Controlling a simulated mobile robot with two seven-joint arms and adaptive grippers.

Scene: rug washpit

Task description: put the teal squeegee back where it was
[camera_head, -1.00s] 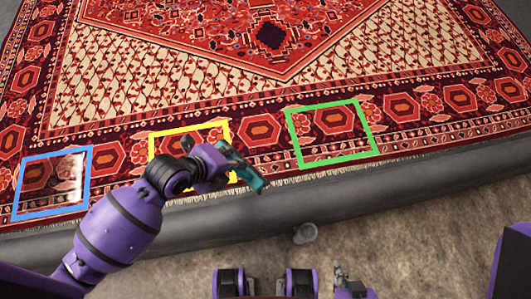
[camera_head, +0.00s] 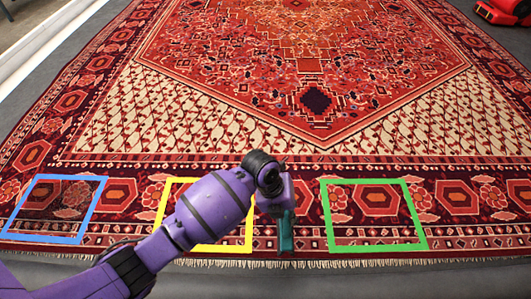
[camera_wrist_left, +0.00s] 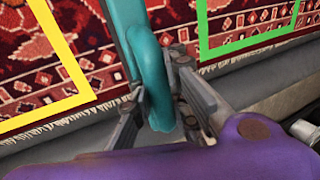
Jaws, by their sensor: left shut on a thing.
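The teal squeegee (camera_head: 286,232) is in my left gripper (camera_head: 281,203), which is shut on it. In the head view it hangs over the rug's near border, between the yellow frame (camera_head: 204,248) and the green frame (camera_head: 378,247). In the left wrist view the squeegee's rounded teal part (camera_wrist_left: 152,62) passes between the fingers of the left gripper (camera_wrist_left: 160,98). I cannot tell whether the squeegee touches the rug. A blue frame (camera_head: 48,238) lies farther left, and the rug inside it looks dark. My right gripper is not in view.
The large red patterned rug (camera_head: 230,110) fills most of the view, with its fringed edge towards me. My left arm covers part of the yellow frame. A red object (camera_head: 505,10) stands at the far right, and a pale rail (camera_head: 45,52) runs at the upper left.

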